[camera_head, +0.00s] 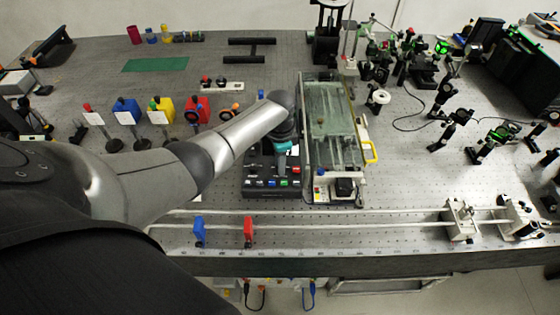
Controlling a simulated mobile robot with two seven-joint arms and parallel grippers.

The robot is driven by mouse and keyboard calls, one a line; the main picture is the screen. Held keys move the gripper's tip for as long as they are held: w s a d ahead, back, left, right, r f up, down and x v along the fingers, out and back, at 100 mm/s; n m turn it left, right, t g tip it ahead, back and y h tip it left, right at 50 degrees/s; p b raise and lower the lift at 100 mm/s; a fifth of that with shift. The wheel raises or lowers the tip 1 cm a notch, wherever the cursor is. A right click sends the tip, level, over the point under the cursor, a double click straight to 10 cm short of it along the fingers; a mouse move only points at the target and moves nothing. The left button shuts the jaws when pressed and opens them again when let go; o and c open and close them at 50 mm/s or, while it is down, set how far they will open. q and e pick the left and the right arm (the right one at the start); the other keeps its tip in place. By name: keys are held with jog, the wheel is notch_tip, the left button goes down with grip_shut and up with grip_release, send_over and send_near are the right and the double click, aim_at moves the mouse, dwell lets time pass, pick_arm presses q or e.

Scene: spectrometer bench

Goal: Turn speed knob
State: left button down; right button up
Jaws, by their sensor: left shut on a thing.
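A dark control box (258,186) with a row of coloured buttons along its front stands near the middle of the bench. My left arm reaches in from the left. My left gripper (285,161), with a teal part above its fingers, points down onto the top of this box. It is shut on what appears to be the speed knob, which the fingers and wrist hide. The knob's marks and angle cannot be seen. My right gripper is not in view.
A glass-topped apparatus (332,120) stands close to the box's right. An optical rail (340,221) runs along the front. Optics fill the right side.

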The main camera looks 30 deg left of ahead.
pick_arm(q)
jog(key=shift+m, duration=0.8)
jog(key=c, duration=0.7)
grip_release()
notch_tip(320, 180, up, 15)
jog(key=p, duration=0.1)
jog(key=shift+r+p, duration=0.15)
jog(key=shift+p, duration=0.15)
